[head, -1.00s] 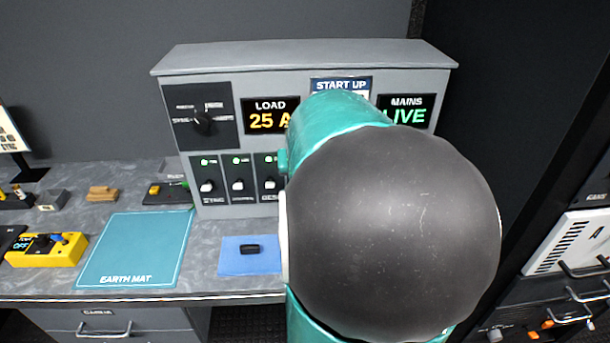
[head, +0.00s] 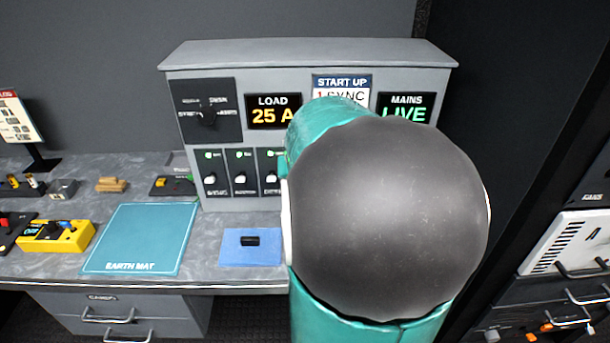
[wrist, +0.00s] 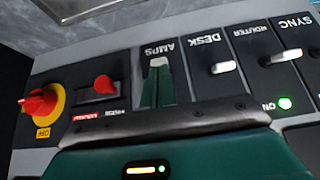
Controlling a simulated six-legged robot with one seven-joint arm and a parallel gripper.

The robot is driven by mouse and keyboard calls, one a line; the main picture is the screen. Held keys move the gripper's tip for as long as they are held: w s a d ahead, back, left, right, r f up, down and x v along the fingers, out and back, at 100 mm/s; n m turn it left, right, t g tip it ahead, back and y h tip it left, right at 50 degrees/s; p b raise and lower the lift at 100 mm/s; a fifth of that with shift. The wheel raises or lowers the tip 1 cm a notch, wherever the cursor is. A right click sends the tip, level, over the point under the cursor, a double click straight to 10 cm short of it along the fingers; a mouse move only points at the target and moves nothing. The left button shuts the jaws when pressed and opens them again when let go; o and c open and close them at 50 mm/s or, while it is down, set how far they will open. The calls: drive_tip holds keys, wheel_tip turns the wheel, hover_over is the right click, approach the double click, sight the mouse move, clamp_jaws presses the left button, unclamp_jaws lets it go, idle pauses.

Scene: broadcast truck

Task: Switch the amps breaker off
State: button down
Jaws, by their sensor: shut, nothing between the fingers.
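The amps breaker (wrist: 160,48) is in the wrist view, where the panel appears upside down, with its AMPS label beyond my fingertips. My gripper (wrist: 159,72) is shut, its green fingers reaching over the front of that breaker. A pale piece shows at the fingertips; I cannot tell whether it is the breaker's lever or whether they touch. The amps lamp is hidden. In the head view my arm covers the amps breaker and my gripper. The grey power panel (head: 190,85) stands at the back of the desk.
On the other side are a red switch (wrist: 103,84) and red knob (wrist: 38,104). The load display (head: 273,112) reads 25 A.

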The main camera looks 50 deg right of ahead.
drive_tip(key=shift+r, duration=0.2)
drive_tip(key=shift+r, duration=0.7)
drive_tip(key=shift+r, duration=0.1)
drive_tip(key=s+a+r, duration=0.7)
drive_tip(key=r, duration=0.1)
drive_tip(key=shift+a, duration=0.3)
idle(0.3)
drive_tip(key=shift+w+a, duration=0.1)
idle(0.3)
